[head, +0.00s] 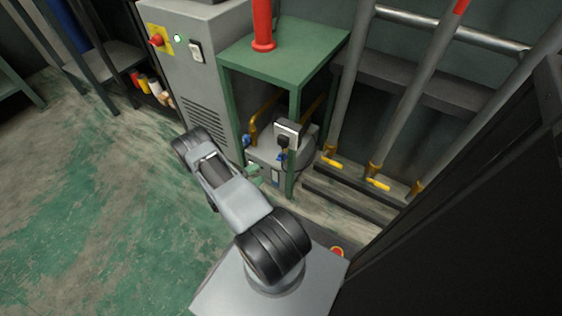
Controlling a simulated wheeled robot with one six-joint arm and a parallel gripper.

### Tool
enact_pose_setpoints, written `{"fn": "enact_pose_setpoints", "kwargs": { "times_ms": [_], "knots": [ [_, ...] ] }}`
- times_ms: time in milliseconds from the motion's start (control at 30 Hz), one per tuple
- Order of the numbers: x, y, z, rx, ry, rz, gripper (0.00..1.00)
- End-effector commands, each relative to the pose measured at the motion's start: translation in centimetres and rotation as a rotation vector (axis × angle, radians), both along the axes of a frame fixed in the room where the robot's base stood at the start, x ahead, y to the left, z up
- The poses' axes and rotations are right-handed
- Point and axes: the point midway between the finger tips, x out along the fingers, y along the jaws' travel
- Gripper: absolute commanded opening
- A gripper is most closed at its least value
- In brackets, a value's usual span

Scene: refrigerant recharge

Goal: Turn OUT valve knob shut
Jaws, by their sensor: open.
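Under the green table a grey unit (265,154) stands on the floor, with a dark plug-like part and a light box on its top. Two small blue knobs show on it, one at its left (247,141) and one near its front right (282,157). No label is readable, so I cannot tell which is the OUT valve knob or how it is turned. My gripper (255,175), small and partly hidden behind my arm, is just in front of the unit's lower left.
The green table (285,50) carries a red cylinder (262,25); its front leg (294,150) stands close to the unit. A grey cabinet (195,80) is at the left. Pipes with yellow handles (378,184) stand at the right. Open green floor (90,220) lies to the left.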

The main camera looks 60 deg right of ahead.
Motion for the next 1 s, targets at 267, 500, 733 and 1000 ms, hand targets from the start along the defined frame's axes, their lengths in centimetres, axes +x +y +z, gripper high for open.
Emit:
{"fn": "enact_pose_setpoints", "kwargs": {
  "times_ms": [267,500,733,1000],
  "knots": [
    [-2.1,-5.0,0.3,0.001,-0.001,-0.004,0.68],
    [-3.6,-8.7,0.8,0.002,-0.002,-0.003,0.68],
    [-4.4,-10.7,1.1,0.003,-0.001,0.000,0.68],
    [-4.6,-11.3,1.2,0.003,0.000,0.002,0.68]
  ]
}}
